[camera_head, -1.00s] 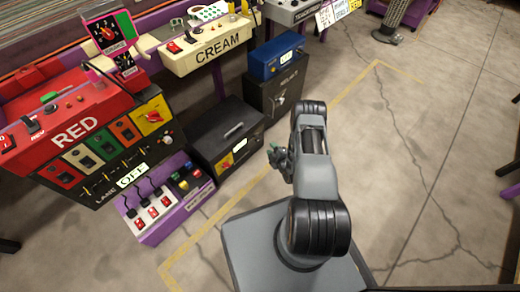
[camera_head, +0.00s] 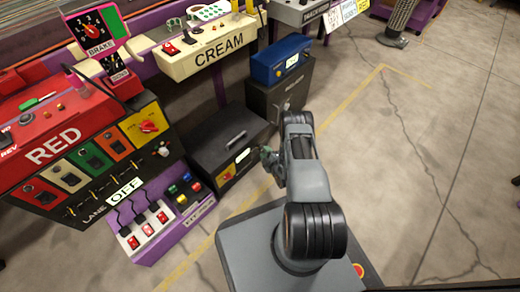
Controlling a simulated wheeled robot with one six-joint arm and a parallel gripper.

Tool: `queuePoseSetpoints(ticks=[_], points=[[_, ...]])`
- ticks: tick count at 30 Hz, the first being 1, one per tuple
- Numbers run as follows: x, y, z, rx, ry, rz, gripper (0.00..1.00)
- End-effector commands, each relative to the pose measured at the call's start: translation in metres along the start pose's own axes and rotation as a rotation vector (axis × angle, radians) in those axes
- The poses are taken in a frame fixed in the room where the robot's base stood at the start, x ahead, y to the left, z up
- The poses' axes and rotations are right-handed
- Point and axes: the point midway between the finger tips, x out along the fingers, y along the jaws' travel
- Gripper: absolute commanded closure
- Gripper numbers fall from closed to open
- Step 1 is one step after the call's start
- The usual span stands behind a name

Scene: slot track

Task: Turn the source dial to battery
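I cannot read a label that names the source dial. A red rotary knob (camera_head: 148,127) sits on a yellow plate at the right end of the red console. A pale knob (camera_head: 286,104) sits on the front of a dark cabinet under a blue box. A black box (camera_head: 222,148) between them has a small yellow plate with a red mark (camera_head: 227,175). My gripper (camera_head: 266,157) is at the left of my folded arm, in front of the black box as seen here. It is small and partly hidden, so its fingers do not show clearly.
The red console (camera_head: 55,142) is at the left, with a purple switch box (camera_head: 163,222) low in front. A cream console (camera_head: 212,47) and a blue box (camera_head: 281,60) stand behind. A yellow line (camera_head: 345,100) marks the floor. Open floor lies to the right.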

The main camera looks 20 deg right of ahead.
Motion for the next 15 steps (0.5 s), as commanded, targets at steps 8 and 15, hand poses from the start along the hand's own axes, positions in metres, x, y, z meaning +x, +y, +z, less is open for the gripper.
queuePoseSetpoints(ticks=[8, 15], points=[[0.0076, -0.0029, -0.0028, -0.001, 0.005, -0.002, 0.64], [0.0086, -0.0040, -0.0056, -0.002, 0.010, -0.005, 0.64]])
